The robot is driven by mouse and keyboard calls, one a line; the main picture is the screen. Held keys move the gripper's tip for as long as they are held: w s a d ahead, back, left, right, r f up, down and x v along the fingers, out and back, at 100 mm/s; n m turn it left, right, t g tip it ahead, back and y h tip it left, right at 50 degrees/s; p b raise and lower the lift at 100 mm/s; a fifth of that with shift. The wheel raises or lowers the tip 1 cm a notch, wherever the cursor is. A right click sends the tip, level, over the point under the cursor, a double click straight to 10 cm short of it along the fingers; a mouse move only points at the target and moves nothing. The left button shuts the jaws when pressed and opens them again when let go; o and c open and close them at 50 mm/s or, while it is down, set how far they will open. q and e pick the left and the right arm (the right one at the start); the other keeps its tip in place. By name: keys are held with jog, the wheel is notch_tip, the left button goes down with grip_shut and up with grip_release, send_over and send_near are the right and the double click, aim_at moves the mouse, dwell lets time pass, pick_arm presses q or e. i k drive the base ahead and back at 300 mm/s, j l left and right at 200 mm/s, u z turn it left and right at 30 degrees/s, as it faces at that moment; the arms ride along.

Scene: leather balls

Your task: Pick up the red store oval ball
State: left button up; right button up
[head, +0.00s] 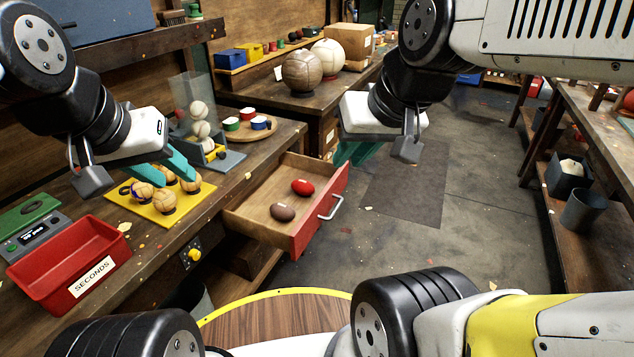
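A red oval ball (302,187) lies in the open drawer (258,222), toward its right side. A brown oval ball (283,212) lies in the same drawer, nearer to me. My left gripper (190,178), with teal fingers, hangs over the bench by the yellow tray, left of the drawer. Its fingers appear spread, and I see nothing held between them. My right gripper (350,155), also with teal fingers, is above and beyond the drawer's right end, apart from the red ball. Its fingers overlap in this view, so its opening is unclear.
The drawer has a red front and a metal handle (331,207) and juts into the aisle. A yellow tray (160,214) holds several tan balls. A red SECONDS bin (68,262) stands at the bench's left. Open floor (400,235) lies right of the drawer.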

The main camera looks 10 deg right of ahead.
aim_at(303, 188)
jog(key=i+l+u, duration=0.55)
jog(key=i+l, duration=0.25)
